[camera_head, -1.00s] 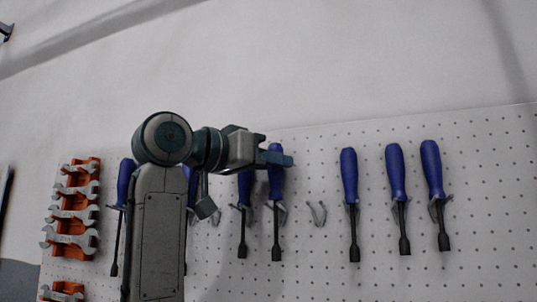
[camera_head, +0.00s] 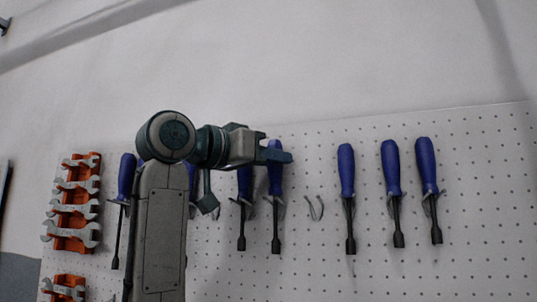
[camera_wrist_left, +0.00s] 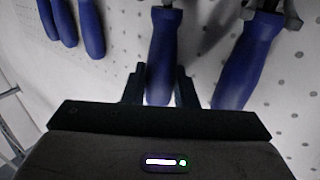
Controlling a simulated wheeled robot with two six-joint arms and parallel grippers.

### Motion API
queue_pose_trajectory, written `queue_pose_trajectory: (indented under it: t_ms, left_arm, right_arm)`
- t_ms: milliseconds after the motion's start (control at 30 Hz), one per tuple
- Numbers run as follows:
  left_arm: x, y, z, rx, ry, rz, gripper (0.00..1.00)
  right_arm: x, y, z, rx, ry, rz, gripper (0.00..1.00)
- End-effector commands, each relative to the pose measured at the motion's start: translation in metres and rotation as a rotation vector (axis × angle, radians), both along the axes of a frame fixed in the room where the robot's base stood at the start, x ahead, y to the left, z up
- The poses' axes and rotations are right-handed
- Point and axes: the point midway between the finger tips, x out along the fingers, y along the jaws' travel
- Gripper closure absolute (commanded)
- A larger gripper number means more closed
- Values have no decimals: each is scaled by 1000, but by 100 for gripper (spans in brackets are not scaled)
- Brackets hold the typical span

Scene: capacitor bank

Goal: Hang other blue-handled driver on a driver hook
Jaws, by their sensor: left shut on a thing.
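My left gripper (camera_head: 276,157) is at the top of a blue-handled driver (camera_head: 276,182) in the head view. In the left wrist view its two fingers (camera_wrist_left: 160,90) are on either side of that driver's blue handle (camera_wrist_left: 163,52), shut on it. The driver hangs upright, its dark shaft at a driver hook (camera_head: 275,206) on the board; whether the hook bears it I cannot tell. An empty hook (camera_head: 314,208) is just right of it. Another blue-handled driver (camera_head: 244,184) hangs close on its left. My right gripper is not in view.
Three blue-handled drivers hang to the right, one of them nearest the empty hook (camera_head: 346,172). More hang at the left, partly behind my arm. Orange racks with wrenches (camera_head: 75,205) are on the far left of the white pegboard (camera_head: 480,200). The wall above is bare.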

Motion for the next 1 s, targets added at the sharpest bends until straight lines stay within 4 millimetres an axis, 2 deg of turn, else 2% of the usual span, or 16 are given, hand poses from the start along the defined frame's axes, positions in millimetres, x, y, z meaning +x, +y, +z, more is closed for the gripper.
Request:
queue_pose_trajectory:
  t_ms: [67,100,200,233,1000]
  left_arm:
    - [5,0,-6,4,15,1,100]
    - [5,0,-6,5,16,1,71]
    - [5,0,-6,4,17,2,51]
    - [5,0,-6,4,17,2,49]
    - [6,1,-4,2,13,8,49]
  right_arm:
    - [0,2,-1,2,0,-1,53]
    - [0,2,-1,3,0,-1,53]
    - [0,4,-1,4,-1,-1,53]
    - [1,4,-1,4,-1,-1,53]
    - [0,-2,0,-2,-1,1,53]
